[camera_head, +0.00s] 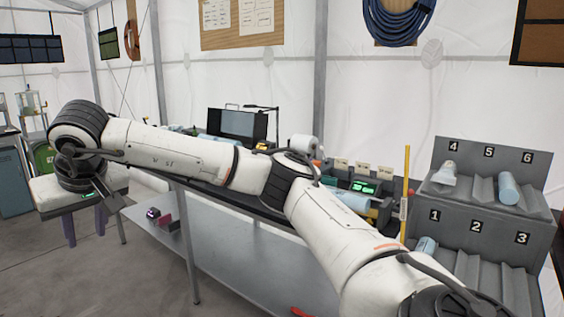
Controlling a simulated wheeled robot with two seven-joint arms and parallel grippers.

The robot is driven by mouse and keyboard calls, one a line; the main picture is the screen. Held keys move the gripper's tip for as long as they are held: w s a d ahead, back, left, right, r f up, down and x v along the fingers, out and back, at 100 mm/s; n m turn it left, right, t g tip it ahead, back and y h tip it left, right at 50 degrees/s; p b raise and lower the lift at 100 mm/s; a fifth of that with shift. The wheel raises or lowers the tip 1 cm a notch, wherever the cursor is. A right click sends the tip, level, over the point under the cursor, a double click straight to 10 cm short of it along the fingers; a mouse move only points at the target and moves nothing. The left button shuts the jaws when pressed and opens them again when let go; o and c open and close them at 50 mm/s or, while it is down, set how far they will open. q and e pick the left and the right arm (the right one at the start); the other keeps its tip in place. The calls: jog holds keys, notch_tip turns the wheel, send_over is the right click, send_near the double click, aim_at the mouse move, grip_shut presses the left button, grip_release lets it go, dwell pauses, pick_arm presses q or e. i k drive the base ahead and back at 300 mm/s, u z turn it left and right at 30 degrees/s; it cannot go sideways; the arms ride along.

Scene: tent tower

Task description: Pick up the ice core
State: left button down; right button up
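Several pale cylinders that look like ice cores are in view, and I cannot tell which one the task means. One light blue cylinder (355,200) lies on the bench by a device with a green display, partly behind my arm. On the grey stepped rack (490,225), a whitish cylinder (443,179) lies below label 4, a blue one (508,188) below label 6, and a blue one (426,245) below label 1. My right gripper (106,194) is small and dark at the far left, far from all of them. Its fingers are unclear. My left gripper is out of view.
My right arm stretches across the bench (225,250) and hides much of its top. A yellow upright rod (405,190) stands beside the rack. A black case (236,124) and a lamp stand at the back. A stool (150,182) is under my gripper.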

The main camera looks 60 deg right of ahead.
aim_at(509, 193)
jog(key=z, duration=2.9)
jog(key=i, duration=1.65)
